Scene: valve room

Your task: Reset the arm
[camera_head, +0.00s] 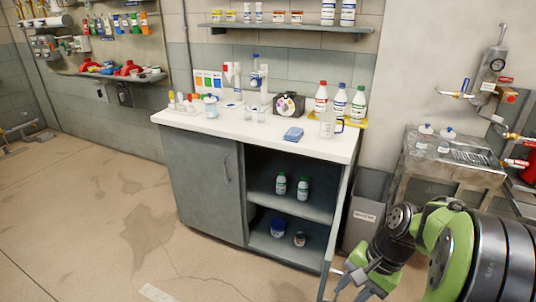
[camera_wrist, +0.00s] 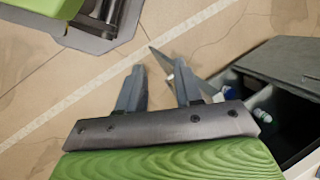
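My gripper (camera_head: 352,282) is at the lower right of the head view, low in front of the cabinet's right side. In the wrist view its two grey fingers (camera_wrist: 160,76) stand apart with a gap between them, and no object is clamped there. A cabinet (camera_head: 205,190) has its left door shut and its right side open. The right door (camera_head: 340,225) stands swung out, seen nearly edge-on, close to my gripper. In the wrist view a thin dark panel, likely this door, passes just beyond the right fingertip; I cannot tell whether they touch.
The white countertop (camera_head: 240,125) holds bottles, a jug and a blue item. Green-capped bottles and jars stand on the cabinet's shelves. A grey bin (camera_head: 365,215) and a metal sink stand (camera_head: 455,170) are at right. The floor (camera_head: 90,200) at left is clear.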

